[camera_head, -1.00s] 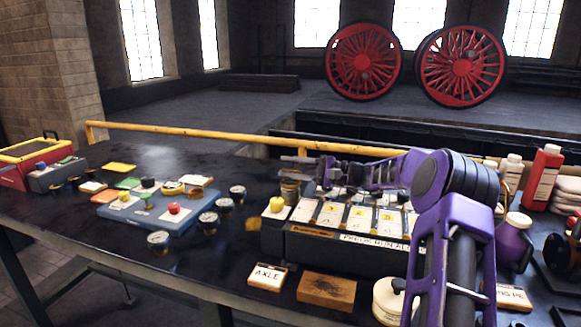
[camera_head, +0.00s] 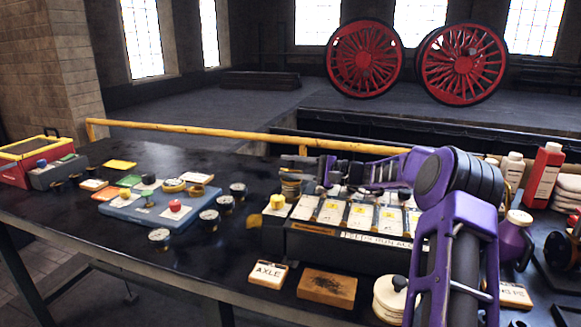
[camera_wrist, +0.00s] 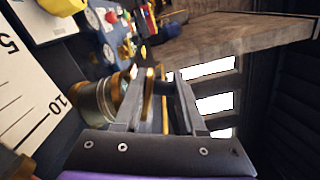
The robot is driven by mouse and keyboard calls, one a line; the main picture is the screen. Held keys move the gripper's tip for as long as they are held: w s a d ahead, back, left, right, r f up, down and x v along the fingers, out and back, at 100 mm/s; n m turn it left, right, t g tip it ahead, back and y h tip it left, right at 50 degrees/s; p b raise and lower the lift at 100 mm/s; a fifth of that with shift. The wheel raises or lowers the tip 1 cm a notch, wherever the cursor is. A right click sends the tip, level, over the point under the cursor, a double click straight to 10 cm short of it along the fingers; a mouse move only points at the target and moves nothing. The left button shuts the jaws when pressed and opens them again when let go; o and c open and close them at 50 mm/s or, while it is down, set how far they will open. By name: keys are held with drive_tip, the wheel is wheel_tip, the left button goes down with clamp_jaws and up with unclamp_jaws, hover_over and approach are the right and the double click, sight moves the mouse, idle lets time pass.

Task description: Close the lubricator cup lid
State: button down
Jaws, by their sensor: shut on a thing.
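The lubricator cup (camera_head: 290,187) is a small brass-and-grey cup at the back left corner of the dark tray. In the wrist view the cup (camera_wrist: 92,98) appears large, left of the fingers, with a brass rim. Its lid (camera_wrist: 149,86) seems to be the thin brass-edged disc seen almost edge-on between the fingers, apart from most of the cup's wall. My gripper (camera_head: 300,163) reaches in from the right just above the cup; the wrist view shows its two grey fingers (camera_wrist: 160,82) closed about the lid. The exact contact and the hinge are hidden.
The dark tray (camera_head: 345,249) holds several white cards and a yellow piece (camera_head: 277,202) beside the cup. A blue board (camera_head: 150,213) with small parts lies left, with several round cups nearby. An AXLE block (camera_head: 268,275) and a wooden block (camera_head: 327,287) lie in front. A yellow rail (camera_head: 230,135) runs behind.

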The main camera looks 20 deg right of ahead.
idle(0.5)
drive_tip(key=c, duration=0.6)
unclamp_jaws()
drive_tip(key=shift+c, duration=0.2)
